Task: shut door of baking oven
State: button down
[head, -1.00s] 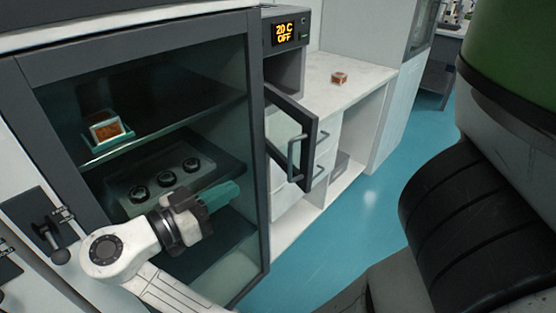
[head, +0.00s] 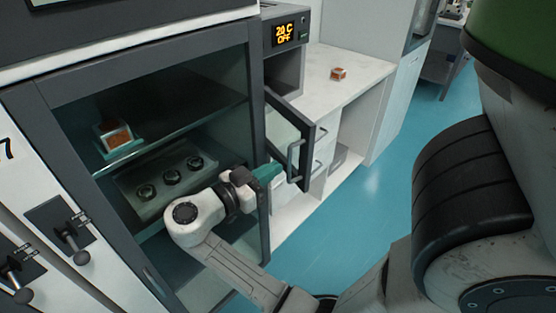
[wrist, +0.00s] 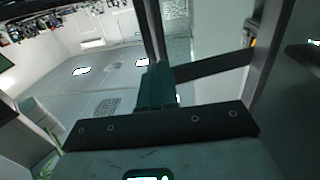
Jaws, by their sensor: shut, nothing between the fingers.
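The baking oven (head: 284,72) stands on the white counter, its display reading 20 C OFF. Its dark-framed glass door (head: 273,98) is open and sticks out toward me, with a grey bar handle (head: 293,160) on it. My gripper (head: 268,174) has teal fingers and is shut and empty. In the head view it overlaps the lower edge of the door, left of the handle; I cannot tell whether it touches. In the wrist view the shut fingers (wrist: 157,85) point up, beside dark frame bars. The oven's inside is mostly hidden.
A dark-framed cabinet (head: 258,130) with shelves is at left, close to my arm; it holds a small orange-filled box (head: 115,135) and a tray with round black items. A small box (head: 338,74) sits on the counter (head: 355,63). Blue floor (head: 345,215) at right is clear.

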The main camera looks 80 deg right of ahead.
jog(key=shift+p+x, duration=0.3)
jog(key=shift+x, duration=0.95)
